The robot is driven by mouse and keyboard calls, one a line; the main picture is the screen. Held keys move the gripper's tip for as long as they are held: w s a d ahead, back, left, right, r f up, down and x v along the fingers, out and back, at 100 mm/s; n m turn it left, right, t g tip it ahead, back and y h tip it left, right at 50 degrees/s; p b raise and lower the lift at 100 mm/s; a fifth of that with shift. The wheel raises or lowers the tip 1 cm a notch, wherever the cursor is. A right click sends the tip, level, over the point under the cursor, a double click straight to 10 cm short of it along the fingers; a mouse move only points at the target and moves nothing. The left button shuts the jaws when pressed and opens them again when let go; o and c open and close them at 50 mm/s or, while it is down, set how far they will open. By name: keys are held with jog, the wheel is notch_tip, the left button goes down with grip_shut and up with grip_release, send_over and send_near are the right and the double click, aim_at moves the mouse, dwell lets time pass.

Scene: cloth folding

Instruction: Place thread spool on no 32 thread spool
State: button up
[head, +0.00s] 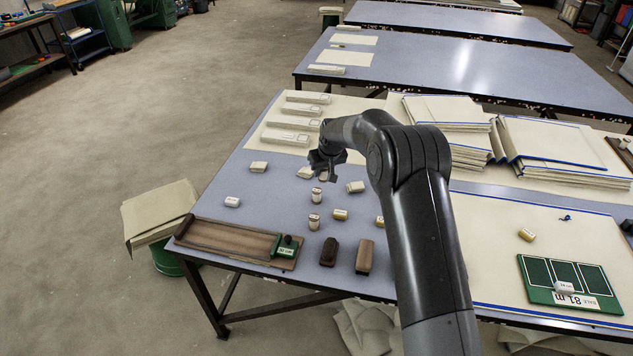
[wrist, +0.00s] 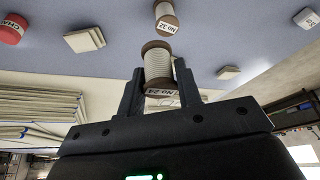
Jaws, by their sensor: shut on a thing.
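My gripper (head: 322,180) points down over the near left part of the table. It is shut on a thread spool (wrist: 157,65) with brown ends and pale thread, which sits between the two fingers in the wrist view. The held spool's label is upside down and seems to read No 24. In the head view this spool (head: 317,194) shows just below the gripper. The No 32 thread spool (wrist: 166,18) is apart from the held one in the wrist view. In the head view it appears to be the upright spool (head: 314,222) nearer the front edge.
Small pale blocks (head: 355,187) and a yellowish piece (head: 340,214) lie close by. A wooden tray (head: 228,240) and dark wooden pieces (head: 329,252) line the front edge. A red chalk piece (wrist: 12,30) shows in the wrist view. Stacked cloth panels (head: 545,150) are at the right.

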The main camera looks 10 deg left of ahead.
jog(key=shift+w+a+f, duration=0.1)
jog(key=shift+a+f, duration=0.3)
jog(key=shift+a, duration=0.25)
jog(key=shift+w+a+f, duration=0.1)
jog(key=shift+a+f, duration=0.3)
jog(key=shift+a, duration=0.2)
jog(key=shift+f, duration=1.9)
jog(key=shift+f, duration=0.15)
jog(key=o, duration=0.9)
jog(key=shift+o, duration=0.2)
jog(key=v, duration=1.2)
jog(key=shift+s, duration=0.15)
jog(key=shift+d+r, duration=0.15)
jog(key=shift+r, duration=0.05)
